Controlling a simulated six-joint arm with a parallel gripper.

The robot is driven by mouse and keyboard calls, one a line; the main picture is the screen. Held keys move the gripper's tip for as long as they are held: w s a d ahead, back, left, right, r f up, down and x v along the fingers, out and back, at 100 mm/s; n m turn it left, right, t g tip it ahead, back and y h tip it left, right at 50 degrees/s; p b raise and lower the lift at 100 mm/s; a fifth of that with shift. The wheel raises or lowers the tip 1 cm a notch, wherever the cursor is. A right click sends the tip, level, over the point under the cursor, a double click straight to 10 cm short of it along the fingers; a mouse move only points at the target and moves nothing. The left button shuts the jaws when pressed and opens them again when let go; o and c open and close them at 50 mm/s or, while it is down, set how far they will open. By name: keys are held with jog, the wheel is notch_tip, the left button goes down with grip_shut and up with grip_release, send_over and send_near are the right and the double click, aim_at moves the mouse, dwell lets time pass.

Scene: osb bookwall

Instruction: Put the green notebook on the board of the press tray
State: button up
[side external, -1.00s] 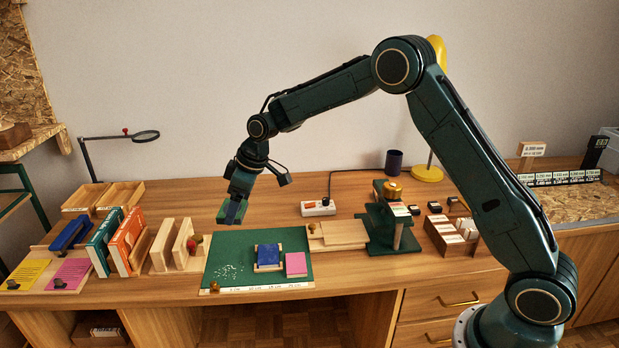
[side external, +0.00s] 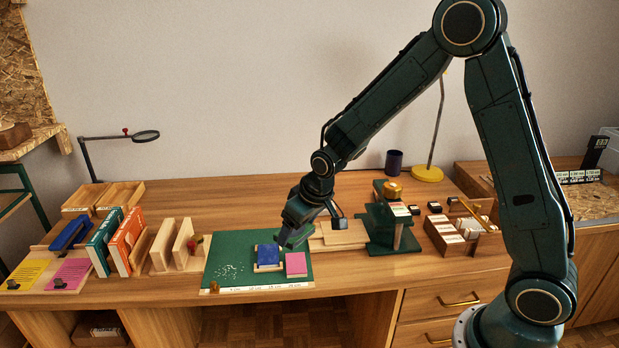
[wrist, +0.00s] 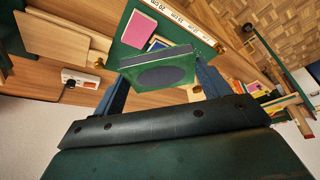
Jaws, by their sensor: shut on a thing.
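My gripper (side external: 293,237) is shut on the green notebook (wrist: 158,68), which shows a green edge and a dark oval on its face in the wrist view, between my two fingers. In the side view the held notebook is mostly hidden by the gripper, above the right back part of the green mat. The press tray's pale wooden board (side external: 338,236) lies just to the right of my gripper, beside the green press (side external: 390,225). Pale boards (wrist: 62,38) also show at the upper left of the wrist view. The held notebook is apart from them.
A blue notebook (side external: 267,254) and a pink notebook (side external: 296,264) lie on the green cutting mat (side external: 225,255) below. A white power strip (wrist: 80,79) lies behind. Wooden bookends (side external: 168,247) and upright books (side external: 125,240) stand left; a divided box (side external: 460,236) stands right.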

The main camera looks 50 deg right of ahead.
aim_at(307, 225)
jog(key=shift+s+d, duration=0.1)
jog(key=shift+s, duration=0.2)
jog(key=s+f, duration=0.4)
jog(key=f, duration=0.1)
jog(key=shift+f, duration=0.2)
dwell(0.5)
jog(key=shift+n+y, duration=0.4)
jog(key=shift+n, duration=0.4)
jog(key=w+d+r, duration=0.2)
jog(key=w, duration=0.1)
jog(key=w+d+r, duration=0.1)
jog(key=w, duration=0.1)
jog(key=shift+d+r, duration=0.15)
jog(key=shift+r, duration=0.1)
jog(key=w+d+r+n+g+y, duration=0.1)
jog(key=w+d+r+n+y, duration=0.1)
jog(key=d+r+n, duration=0.8)
jog(key=d+f+m, duration=0.2)
jog(key=d+f, duration=0.1)
jog(key=f, duration=1)
jog(key=shift+w+d+f+m, duration=0.2)
jog(key=shift+d+f+m, duration=0.05)
jog(key=shift+d+m, duration=0.15)
